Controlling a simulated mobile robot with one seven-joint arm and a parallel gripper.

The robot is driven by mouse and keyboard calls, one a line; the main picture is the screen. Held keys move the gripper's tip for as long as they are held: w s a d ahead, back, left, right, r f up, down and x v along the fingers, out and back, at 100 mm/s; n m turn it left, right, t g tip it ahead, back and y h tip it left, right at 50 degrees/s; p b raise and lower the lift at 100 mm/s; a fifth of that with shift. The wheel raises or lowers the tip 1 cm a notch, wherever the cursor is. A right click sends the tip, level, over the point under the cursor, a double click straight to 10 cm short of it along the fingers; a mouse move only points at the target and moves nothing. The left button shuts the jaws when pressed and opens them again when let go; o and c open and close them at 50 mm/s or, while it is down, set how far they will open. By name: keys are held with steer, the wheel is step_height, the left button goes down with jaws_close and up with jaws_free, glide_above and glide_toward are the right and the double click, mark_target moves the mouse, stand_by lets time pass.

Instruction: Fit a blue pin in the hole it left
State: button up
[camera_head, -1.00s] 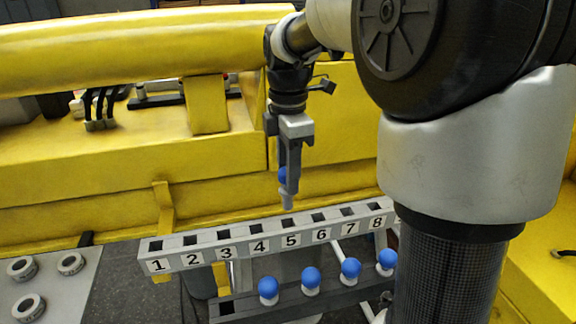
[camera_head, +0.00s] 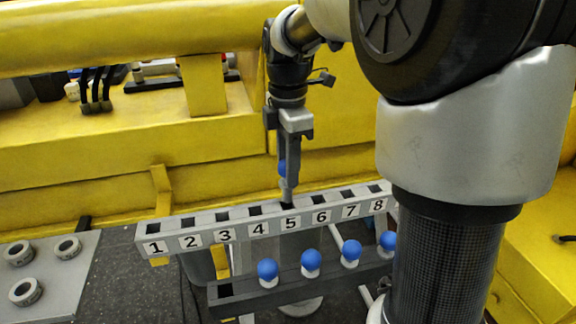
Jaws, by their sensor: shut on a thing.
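My gripper (camera_head: 288,178) points down above the numbered rack (camera_head: 180,229), shut on a blue pin (camera_head: 282,168). Only a strip of the blue head shows at the left of the fingers. The pin's pale lower end is at the opening of hole 5 (camera_head: 288,206); I cannot tell whether it is inside or just above. The other numbered holes look dark and empty. Several blue-headed pins (camera_head: 267,269) stand in the lower rack (camera_head: 290,292) in front. Its leftmost hole (camera_head: 225,290) is empty.
A yellow boom (camera_head: 110,150) fills the back, close behind the gripper. My own arm covers the right side of the view, close to the racks' right ends.

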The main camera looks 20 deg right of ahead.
steer(key=shift+f, duration=0.15)
stand_by(0.4)
steer(key=shift+f+b, duration=1.85)
steer(key=shift+f, duration=0.9)
steer(key=o, duration=1.3)
step_height(320, 180, up, 17)
steer(key=p, duration=0.1)
steer(key=shift+r+p, duration=0.2)
steer(key=shift+p, duration=0.1)
